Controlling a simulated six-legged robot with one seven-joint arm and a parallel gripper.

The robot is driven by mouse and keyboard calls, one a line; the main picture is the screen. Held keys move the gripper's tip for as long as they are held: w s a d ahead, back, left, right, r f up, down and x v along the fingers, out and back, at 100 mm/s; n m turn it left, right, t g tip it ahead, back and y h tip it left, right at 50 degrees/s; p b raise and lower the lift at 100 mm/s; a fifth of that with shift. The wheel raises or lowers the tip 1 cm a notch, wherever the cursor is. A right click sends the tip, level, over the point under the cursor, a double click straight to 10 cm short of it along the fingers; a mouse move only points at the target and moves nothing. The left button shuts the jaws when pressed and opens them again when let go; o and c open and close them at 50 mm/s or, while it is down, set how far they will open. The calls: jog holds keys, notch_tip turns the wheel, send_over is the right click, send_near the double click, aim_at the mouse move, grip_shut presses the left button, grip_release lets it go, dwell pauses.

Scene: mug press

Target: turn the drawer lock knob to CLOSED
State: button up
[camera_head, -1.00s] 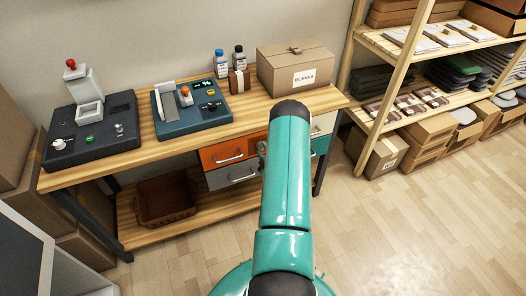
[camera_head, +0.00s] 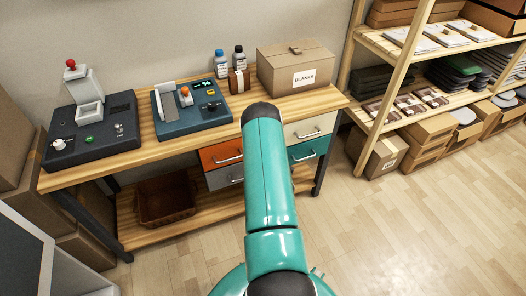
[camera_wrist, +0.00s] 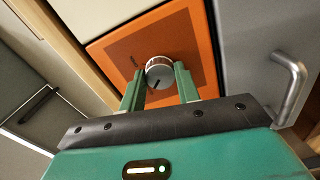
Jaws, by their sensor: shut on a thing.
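The lock knob (camera_wrist: 160,74) is a round grey knob with a white marked rim and a dark pointer line. It sits on an orange panel (camera_wrist: 196,48) in the wrist view. Small dark lettering lies to its left, too small to read. My gripper (camera_wrist: 159,70) has one green finger on each side of the knob and is shut on it. In the head view my arm covers the knob and the gripper. The drawer fronts there show orange (camera_head: 218,154) and grey (camera_head: 224,177) on the left, cream (camera_head: 309,128) and teal (camera_head: 309,149) on the right.
A bar handle (camera_wrist: 290,84) sticks out right of the knob in the wrist view. On the bench stand two dark machines (camera_head: 92,132) (camera_head: 190,110), two bottles and a BLANKS box (camera_head: 296,65). A brown bin (camera_head: 166,199) is on the lower shelf.

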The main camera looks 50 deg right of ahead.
jog(key=shift+d, duration=0.1)
jog(key=o, duration=1)
jog(key=shift+s, duration=0.1)
jog(key=v, duration=1.3)
jog(key=shift+s+a, duration=0.25)
